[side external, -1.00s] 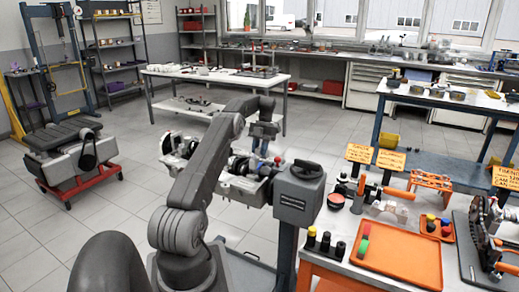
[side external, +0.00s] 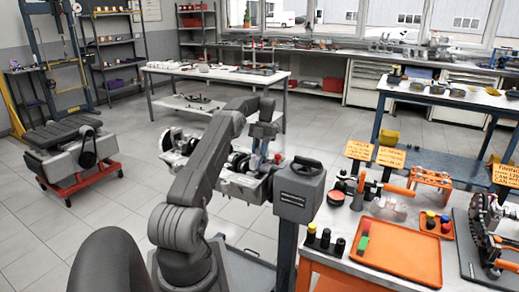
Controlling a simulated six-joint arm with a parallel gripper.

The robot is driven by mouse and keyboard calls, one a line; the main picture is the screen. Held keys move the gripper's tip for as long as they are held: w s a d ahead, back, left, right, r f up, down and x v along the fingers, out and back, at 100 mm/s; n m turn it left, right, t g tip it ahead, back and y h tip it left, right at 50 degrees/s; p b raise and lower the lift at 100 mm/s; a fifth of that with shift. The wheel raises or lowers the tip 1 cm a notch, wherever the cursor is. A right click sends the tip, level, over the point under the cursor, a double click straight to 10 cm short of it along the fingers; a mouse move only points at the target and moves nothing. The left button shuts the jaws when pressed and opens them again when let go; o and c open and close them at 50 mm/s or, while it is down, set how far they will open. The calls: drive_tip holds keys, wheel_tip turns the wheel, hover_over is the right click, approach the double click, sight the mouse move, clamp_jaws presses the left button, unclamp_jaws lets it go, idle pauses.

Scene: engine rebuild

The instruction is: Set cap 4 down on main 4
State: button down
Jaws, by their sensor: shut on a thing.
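The engine block (side external: 238,186) is mounted on a stand near the middle of the side external view, with its crankshaft side facing up and round crank parts showing in it. My gripper (side external: 261,150) points down over the right part of the block, close above it or at it. It is shut on cap 4, which is too small and too covered by the fingers and block to make out. Main 4 is not clearly visible under the gripper, and I cannot tell whether the cap touches it. A small red piece shows just right of the fingers.
The stand's grey head with a handwheel (side external: 300,189) is close on the block's right. A bench with an orange tray (side external: 397,250), black cylinders and tools stands at the right. My arm link passes over the block's left part. Open floor lies to the left.

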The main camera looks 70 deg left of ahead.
drive_tip(key=shift+f, duration=1)
idle(0.4)
drive_tip(key=c, duration=1.2)
unclamp_jaws()
drive_tip(key=shift+o, duration=0.2)
drive_tip(key=shift+r, duration=0.3)
drive_tip(key=shift+r, duration=1.1)
drive_tip(key=shift+o, duration=0.2)
drive_tip(key=o, duration=0.5)
